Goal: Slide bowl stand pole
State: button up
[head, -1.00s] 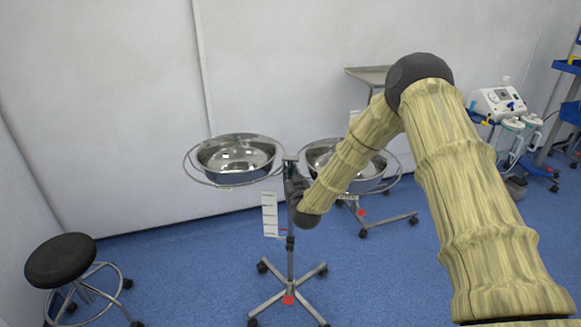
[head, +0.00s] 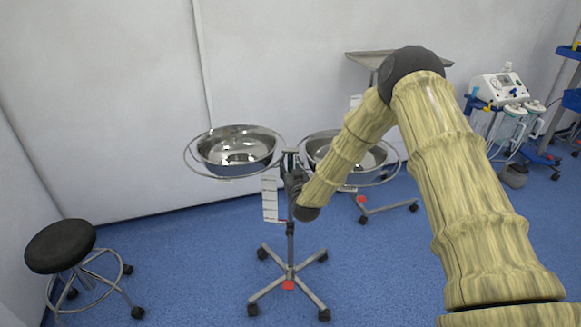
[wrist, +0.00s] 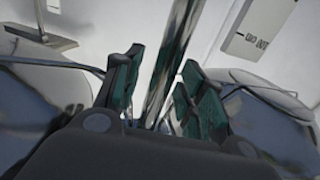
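The bowl stand has a thin upright pole (head: 290,240) rising from a wheeled cross base (head: 289,278). At its top are two shiny metal bowls in ring holders, the left bowl (head: 238,150) and the right bowl (head: 345,158), partly behind my arm. My gripper (head: 293,180) is at the upper pole, just below bowl height. In the wrist view the shiny pole (wrist: 178,45) runs between the green-padded fingers of my gripper (wrist: 163,80). The exact contact is hard to see. A white height scale (head: 270,198) hangs beside the pole.
A black stool (head: 60,247) stands at the lower left. A tray table (head: 375,55) stands behind my arm, and a medical machine (head: 500,88) stands at the right. The wall is close behind the stand. Blue floor is clear between stool and stand.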

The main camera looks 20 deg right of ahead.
jog(key=shift+r, duration=0.15)
jog(key=shift+s, duration=0.1)
jog(key=s+a, duration=0.1)
jog(key=s, duration=1)
jog(key=shift+s, duration=0.4)
